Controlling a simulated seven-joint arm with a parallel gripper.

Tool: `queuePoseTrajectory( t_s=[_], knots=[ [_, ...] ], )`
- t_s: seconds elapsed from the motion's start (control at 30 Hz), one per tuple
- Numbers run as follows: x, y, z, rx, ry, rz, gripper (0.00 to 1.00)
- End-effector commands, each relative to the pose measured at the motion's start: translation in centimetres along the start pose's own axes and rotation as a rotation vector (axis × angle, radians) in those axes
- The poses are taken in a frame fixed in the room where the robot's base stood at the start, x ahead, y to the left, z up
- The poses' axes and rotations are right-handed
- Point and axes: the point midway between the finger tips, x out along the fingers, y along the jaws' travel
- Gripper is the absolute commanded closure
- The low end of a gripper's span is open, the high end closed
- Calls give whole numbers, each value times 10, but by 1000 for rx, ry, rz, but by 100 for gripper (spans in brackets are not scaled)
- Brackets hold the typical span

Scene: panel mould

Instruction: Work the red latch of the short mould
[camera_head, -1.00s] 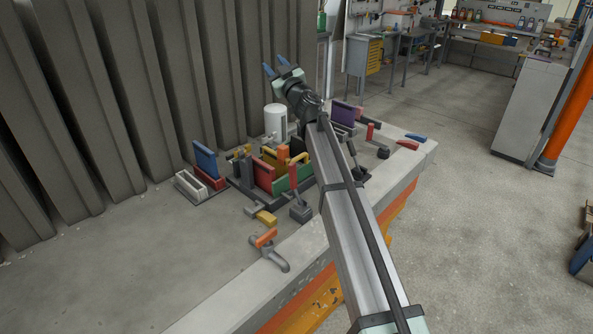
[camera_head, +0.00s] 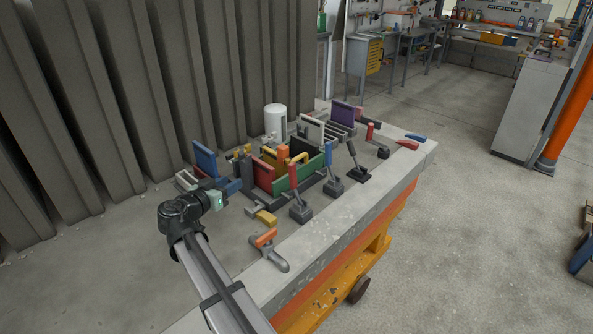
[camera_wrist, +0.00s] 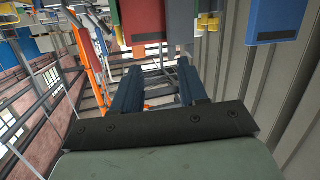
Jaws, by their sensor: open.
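My gripper (camera_head: 229,187) is open and empty, just left of the middle mould, with its two blue fingers toward the moulds; the fingers also show in the wrist view (camera_wrist: 158,85). The middle mould has a green panel (camera_head: 305,173) and red panels. In front of it stands an upright red-handled latch (camera_head: 293,178) on a dark grey base. Another red handle (camera_head: 370,131) stands at the right, near the mould with the purple panel (camera_head: 342,114). A small mould with a blue panel (camera_head: 205,159) is partly hidden by my gripper. I cannot tell which mould is the short one.
A blue-handled lever (camera_head: 328,155) and a dark lever (camera_head: 352,155) stand right of the red latch. A yellow block (camera_head: 265,216) and an orange-handled clamp (camera_head: 266,237) lie in front. A white cylinder (camera_head: 275,120) stands behind. The table's left part is clear.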

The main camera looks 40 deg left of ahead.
Motion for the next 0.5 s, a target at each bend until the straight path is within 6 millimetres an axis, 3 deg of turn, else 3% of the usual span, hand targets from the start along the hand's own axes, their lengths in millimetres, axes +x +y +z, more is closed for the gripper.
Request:
queuePoseTrajectory(
  t_s=[0.1, 0.23, 0.4, 0.5],
  knots=[
    [-6, 34, 14, 12, 29, 120, 57],
    [8, 73, 13, 32, 102, 235, 57],
    [20, 98, 9, 43, 165, 302, 57],
    [26, 103, 7, 46, 178, 312, 57]
  ],
)
